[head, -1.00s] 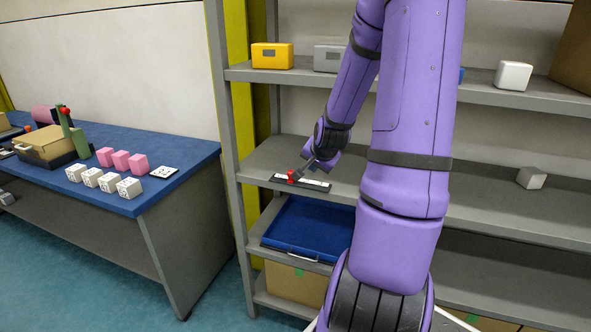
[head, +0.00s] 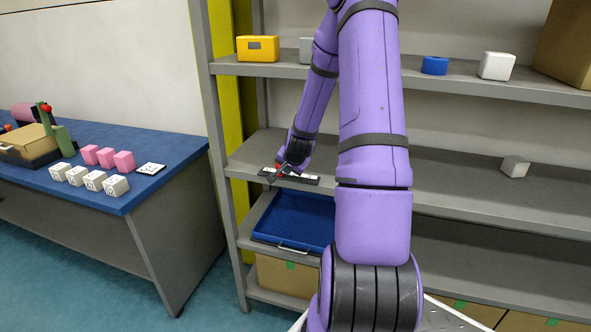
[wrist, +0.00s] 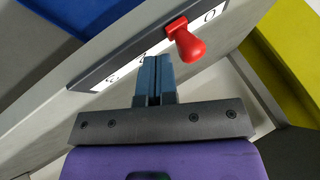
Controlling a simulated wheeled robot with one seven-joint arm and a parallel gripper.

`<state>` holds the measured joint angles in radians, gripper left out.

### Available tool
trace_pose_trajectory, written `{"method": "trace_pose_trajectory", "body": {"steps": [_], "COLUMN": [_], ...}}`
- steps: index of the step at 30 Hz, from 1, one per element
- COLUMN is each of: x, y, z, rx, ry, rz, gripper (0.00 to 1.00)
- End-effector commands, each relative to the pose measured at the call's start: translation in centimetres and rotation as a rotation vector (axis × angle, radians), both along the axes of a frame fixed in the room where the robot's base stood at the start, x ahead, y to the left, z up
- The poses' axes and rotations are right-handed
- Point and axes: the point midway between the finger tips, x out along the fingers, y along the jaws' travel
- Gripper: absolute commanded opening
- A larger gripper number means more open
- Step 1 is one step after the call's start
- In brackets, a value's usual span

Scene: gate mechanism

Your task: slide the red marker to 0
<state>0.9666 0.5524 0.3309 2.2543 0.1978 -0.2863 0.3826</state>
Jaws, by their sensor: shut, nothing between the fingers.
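The red marker (head: 279,169) is a knob on a dark slide rail with a white number scale (head: 303,179), on the middle shelf. In the wrist view the red marker (wrist: 188,44) stands out from the scale (wrist: 122,68), a short way from the printed 0 (wrist: 212,14) at the upper right. Other digits lie lower left, partly hidden by the fingers. My gripper (wrist: 153,64) is shut and empty, its tips just left of the marker in that view. I cannot tell whether they touch it. In the head view my gripper (head: 275,176) partly covers the marker.
A blue tray (head: 262,235) lies on the shelf below. The yellow post (head: 231,100) stands left of the slide. The shelf between is mostly clear. A blue table (head: 150,187) with blocks stands left.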

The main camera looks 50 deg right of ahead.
Motion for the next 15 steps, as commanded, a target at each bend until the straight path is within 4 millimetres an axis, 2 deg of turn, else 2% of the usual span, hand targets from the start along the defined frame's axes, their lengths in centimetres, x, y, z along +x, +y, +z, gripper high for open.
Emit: {"method": "trace_pose_trajectory", "body": {"steps": [6, 15], "x": [0.97, 1.01], "y": [0.16, 0.18], "z": [0.0, 0.01], "rx": [0.0, 0.0], "ry": [0.001, 0.001], "rz": [0.001, 0.001], "gripper": [0.0, 0.0]}}
